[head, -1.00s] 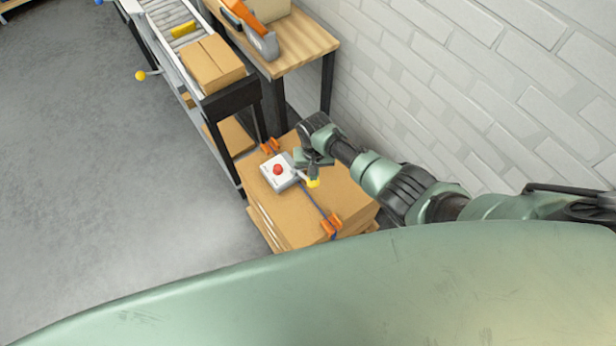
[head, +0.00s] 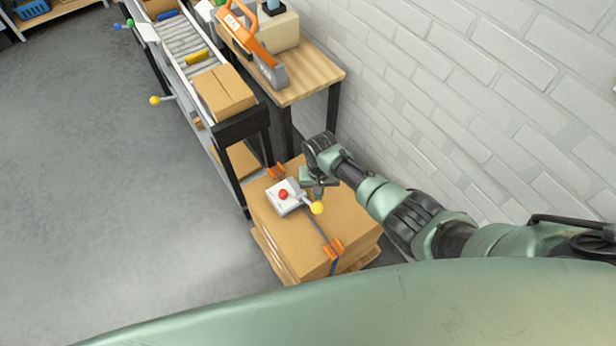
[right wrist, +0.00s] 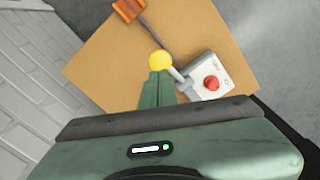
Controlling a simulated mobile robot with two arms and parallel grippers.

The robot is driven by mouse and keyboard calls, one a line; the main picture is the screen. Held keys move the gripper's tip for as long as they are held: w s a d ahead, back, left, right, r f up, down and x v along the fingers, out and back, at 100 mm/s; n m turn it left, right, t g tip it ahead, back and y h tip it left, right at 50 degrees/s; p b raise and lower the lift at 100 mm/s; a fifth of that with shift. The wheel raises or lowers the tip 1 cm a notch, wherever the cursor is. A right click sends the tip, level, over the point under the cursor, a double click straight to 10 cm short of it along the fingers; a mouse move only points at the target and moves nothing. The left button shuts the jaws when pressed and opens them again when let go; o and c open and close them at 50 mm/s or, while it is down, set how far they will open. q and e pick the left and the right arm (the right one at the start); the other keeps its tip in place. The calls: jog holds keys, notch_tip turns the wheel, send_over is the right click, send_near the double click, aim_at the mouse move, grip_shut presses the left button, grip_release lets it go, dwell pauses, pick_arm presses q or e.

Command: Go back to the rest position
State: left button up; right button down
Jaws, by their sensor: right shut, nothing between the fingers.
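My right gripper (head: 318,187) hangs over the strapped cardboard box stack in the head view. Its fingers (right wrist: 158,90) are shut with nothing between them, and in the right wrist view their tips lie close to the yellow ball of a lever. I cannot tell whether they touch it. The lever's yellow ball (head: 317,207) sticks out from a small white control box (head: 284,197) with a red button. The control box also shows in the right wrist view (right wrist: 226,79). My left gripper is not in view.
The control box sits on a large cardboard box (head: 277,237) with orange strap corners, on a pallet. A roller conveyor (head: 186,45) carries a carton (head: 223,92). A wooden table (head: 313,74) holds an orange-handled tool (head: 252,42). A white brick wall stands right; grey floor is clear left.

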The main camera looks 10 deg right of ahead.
jog(key=shift+s, duration=0.1)
jog(key=s+a+r+n+t+y, duration=0.1)
jog(key=s+a+r, duration=0.1)
jog(key=s, duration=0.4)
jog(key=s+a+r+n+y, duration=0.1)
jog(key=s+r+n, duration=0.15)
jog(key=s, duration=0.35)
jog(key=s+d+r+t+h, duration=0.1)
jog(key=s+d+r, duration=0.3)
jog(key=s+r, duration=0.3)
jog(key=s+d+r+t+h, duration=0.1)
jog(key=s+d+r+t, duration=0.1)
jog(key=s+d+r, duration=0.45)
notch_tip(320, 180, down, 35)
jog(key=s+a+g+b, duration=0.1)
jog(key=a+g+b, duration=0.1)
jog(key=b, duration=0.7)
jog(key=s+d+f+b, duration=0.1)
jog(key=s+f+b, duration=0.1)
jog(key=s+f, duration=0.6)
jog(key=s+d+f+g+b, duration=0.1)
jog(key=s+d+f+b, duration=0.1)
jog(key=s+f, duration=0.6)
notch_tip(320, 180, down, 4)
jog(key=shift+s+f+n+b, duration=0.1)
jog(key=shift+s+n+b, duration=0.15)
jog(key=shift+n+b, duration=0.35)
